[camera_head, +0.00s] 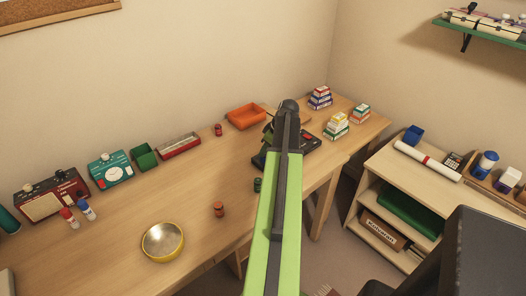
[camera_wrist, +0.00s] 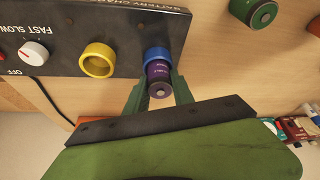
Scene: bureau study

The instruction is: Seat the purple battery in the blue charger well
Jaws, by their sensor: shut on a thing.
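The purple battery (camera_wrist: 159,76) is between the two green fingers of my gripper (camera_wrist: 158,90), which is shut on it. Its far end lines up with the blue charger well (camera_wrist: 157,55) in the wrist view. I cannot tell whether that end is inside the ring or just in front of it. The dark charger (camera_wrist: 118,25) also carries a yellow well (camera_wrist: 98,60) and a white knob (camera_wrist: 34,53). In the head view the charger (camera_head: 309,158) is partly behind my arm, and the battery and blue well are hidden.
A green battery (camera_wrist: 259,14) stands beside the charger. An orange battery (camera_head: 219,209), a red one (camera_head: 218,130) and a yellow-rimmed bowl (camera_head: 163,241) are on the desk. An orange tray (camera_head: 246,116) and stacked boxes (camera_head: 337,125) lie around the charger. The desk's middle is largely clear.

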